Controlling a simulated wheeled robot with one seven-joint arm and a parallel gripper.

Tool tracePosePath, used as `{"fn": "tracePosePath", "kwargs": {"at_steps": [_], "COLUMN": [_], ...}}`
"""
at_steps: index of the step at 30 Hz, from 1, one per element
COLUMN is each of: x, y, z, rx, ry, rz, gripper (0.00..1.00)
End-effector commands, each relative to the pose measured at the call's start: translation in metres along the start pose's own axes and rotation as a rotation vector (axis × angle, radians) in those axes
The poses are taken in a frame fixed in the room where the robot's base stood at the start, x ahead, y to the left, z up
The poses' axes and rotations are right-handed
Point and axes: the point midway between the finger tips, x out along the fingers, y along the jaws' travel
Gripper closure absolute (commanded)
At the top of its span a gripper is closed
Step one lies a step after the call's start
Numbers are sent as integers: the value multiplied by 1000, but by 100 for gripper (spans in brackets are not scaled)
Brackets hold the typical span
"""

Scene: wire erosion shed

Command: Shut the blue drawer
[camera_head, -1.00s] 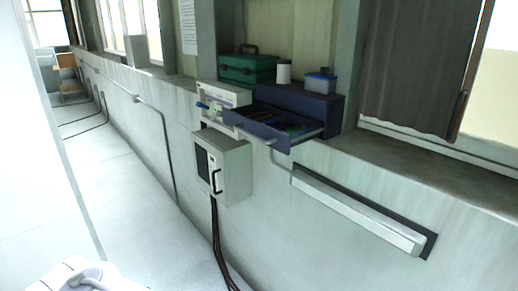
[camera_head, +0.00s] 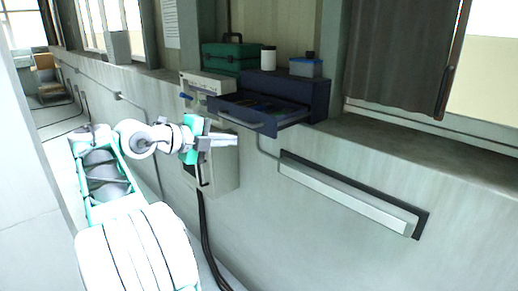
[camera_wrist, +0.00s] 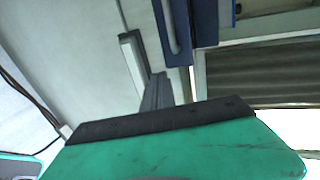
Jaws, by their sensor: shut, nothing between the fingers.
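The blue drawer (camera_head: 262,114) is pulled out of a dark blue cabinet (camera_head: 297,92) on the wall ledge. It has a pale bar handle on its front, and several items lie inside it. My gripper (camera_head: 236,140) is shut and empty, below and in front of the drawer, apart from it. In the wrist view the drawer front (camera_wrist: 174,30) with its handle shows at the top, beyond my gripper's fingers (camera_wrist: 158,84).
A green toolbox (camera_head: 225,56) stands behind a pale control panel (camera_head: 207,84). A white jar (camera_head: 268,58) and a blue-lidded tub (camera_head: 305,67) sit on the cabinet. A grey wall box (camera_head: 222,172) hangs below. A long rail (camera_head: 345,190) runs along the wall to the right.

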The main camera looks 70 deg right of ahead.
Motion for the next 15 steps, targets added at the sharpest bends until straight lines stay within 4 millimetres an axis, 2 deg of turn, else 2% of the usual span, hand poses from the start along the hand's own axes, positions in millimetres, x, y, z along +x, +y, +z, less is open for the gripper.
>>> {"fn": "tracePosePath", "kwargs": {"at_steps": [1,5,7,15], "x": [8,33,44,98], "y": [11,11,-2,-9], "z": [-1,-2,-2,-2], "rx": [6,4,-2,-4], "ry": [0,2,4,1], "rz": [-1,-1,-1,1], "gripper": [100,100,100,100]}}
